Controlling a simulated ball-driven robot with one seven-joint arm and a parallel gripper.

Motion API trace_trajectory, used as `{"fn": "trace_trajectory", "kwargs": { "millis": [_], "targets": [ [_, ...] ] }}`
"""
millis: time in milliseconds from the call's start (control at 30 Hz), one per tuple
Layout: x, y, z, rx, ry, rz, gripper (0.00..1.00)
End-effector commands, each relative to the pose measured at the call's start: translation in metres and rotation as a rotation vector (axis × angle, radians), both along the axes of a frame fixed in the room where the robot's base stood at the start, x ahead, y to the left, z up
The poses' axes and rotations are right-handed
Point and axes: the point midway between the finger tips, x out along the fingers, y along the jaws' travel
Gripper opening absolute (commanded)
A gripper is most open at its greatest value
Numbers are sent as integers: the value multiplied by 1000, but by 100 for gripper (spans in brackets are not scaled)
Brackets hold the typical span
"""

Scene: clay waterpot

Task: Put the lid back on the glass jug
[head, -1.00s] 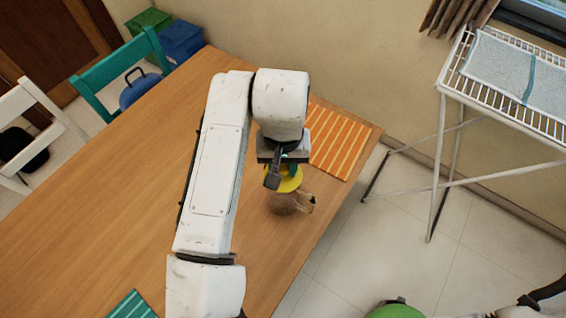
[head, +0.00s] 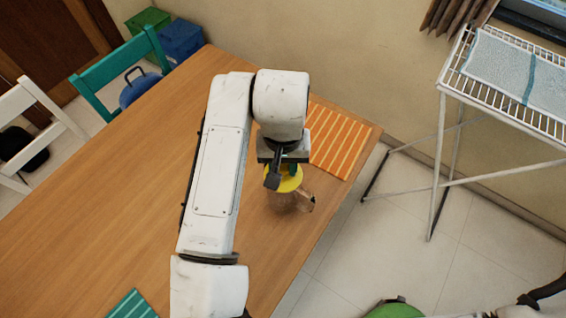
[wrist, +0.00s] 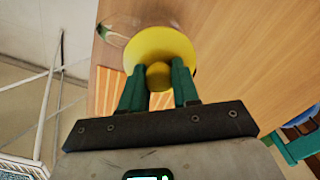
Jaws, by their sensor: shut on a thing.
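The yellow round lid (head: 293,185) is under my gripper, at the top of the glass jug (head: 284,203). The jug is clear, with its handle towards the right, near the table's right edge. In the wrist view the lid (wrist: 163,52) covers much of the jug (wrist: 117,27), whose clear side shows beyond it. My gripper (wrist: 158,78) has its green fingers shut on the lid's yellow knob. I cannot tell whether the lid rests on the jug's rim or is just above it. My arm's end hides part of the lid in the head view.
The wooden table (head: 130,215) has a wide clear area left of my arm. An orange striped mat (head: 342,142) lies behind the jug. A green striped cloth (head: 133,305) is at the front. A white drying rack (head: 440,165) stands on the floor to the right.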

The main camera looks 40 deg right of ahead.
Motion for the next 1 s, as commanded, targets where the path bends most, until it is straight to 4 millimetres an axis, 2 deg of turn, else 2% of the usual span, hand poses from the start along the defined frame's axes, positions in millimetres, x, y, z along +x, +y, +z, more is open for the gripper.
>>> {"fn": "trace_trajectory", "kwargs": {
  "millis": [433, 467, 767, 933, 1000],
  "targets": [
    [0, 0, 0, 0, 0, 1, 1],
    [0, 0, 0, 0, 0, 1, 31],
    [0, 0, 0, 0, 0, 0, 60],
    [0, 0, 0, 0, 0, 0, 60],
    [0, 0, 0, 0, 0, 0, 67]
  ]
}}
